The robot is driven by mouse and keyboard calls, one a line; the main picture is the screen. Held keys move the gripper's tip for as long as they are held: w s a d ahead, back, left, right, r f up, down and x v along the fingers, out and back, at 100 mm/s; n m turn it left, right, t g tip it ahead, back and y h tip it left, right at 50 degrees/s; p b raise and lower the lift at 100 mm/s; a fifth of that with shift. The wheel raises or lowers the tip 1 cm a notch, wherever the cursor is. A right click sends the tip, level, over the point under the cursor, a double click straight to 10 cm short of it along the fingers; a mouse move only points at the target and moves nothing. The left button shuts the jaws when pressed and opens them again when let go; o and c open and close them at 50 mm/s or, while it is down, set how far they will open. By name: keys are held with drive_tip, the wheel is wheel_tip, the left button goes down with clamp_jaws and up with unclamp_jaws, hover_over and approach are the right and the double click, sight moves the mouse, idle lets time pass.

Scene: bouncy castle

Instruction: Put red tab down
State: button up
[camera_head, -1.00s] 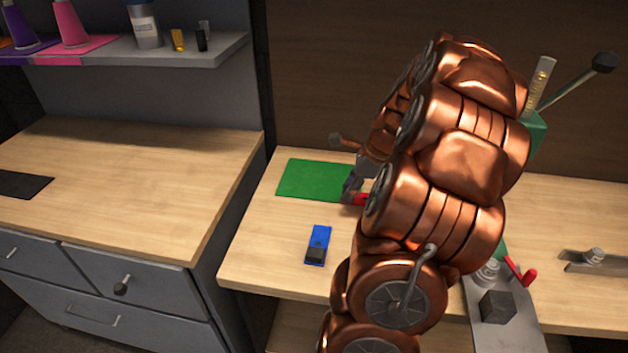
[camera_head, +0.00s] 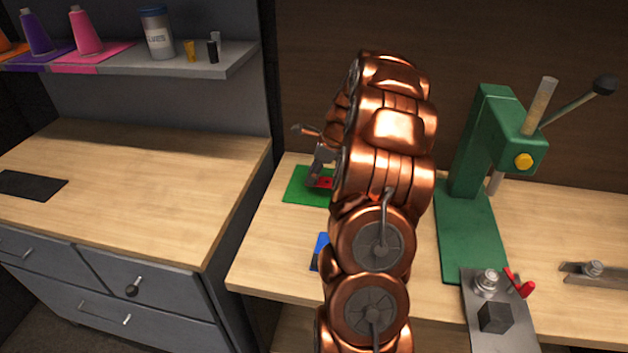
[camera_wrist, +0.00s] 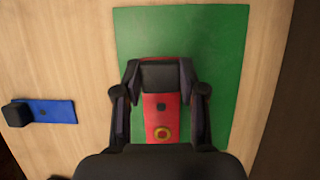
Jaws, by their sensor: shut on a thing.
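The red tab (camera_wrist: 161,109) is a flat red strip with a dark block at one end and a yellow ring near the other. My gripper (camera_wrist: 160,95) is shut on its sides in the wrist view. The tab is over the green mat (camera_wrist: 205,30); I cannot tell whether it touches it. In the head view my gripper (camera_head: 321,168) is at the green mat (camera_head: 298,187), with part of the red tab (camera_head: 323,183) showing. My arm hides the rest of the mat there.
A blue tab with a dark block (camera_wrist: 52,111) lies on the wooden table left of the mat; it is partly hidden in the head view (camera_head: 320,250). A green press (camera_head: 470,215) and a metal plate with a red handle (camera_head: 500,310) stand to the right.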

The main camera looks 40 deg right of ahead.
sight(329, 183)
wheel_tip(329, 183, down, 3)
drive_tip(key=shift+a+r+p, duration=0.1)
drive_tip(key=shift+r+p, duration=0.05)
drive_tip(key=shift+p, duration=0.35)
drive_tip(key=shift+f, duration=0.4)
drive_tip(key=shift+f, duration=0.1)
drive_tip(key=o, duration=1.2)
drive_tip(key=shift+o, duration=0.2)
drive_tip(key=b+v, duration=0.2)
drive_tip(key=v, duration=1)
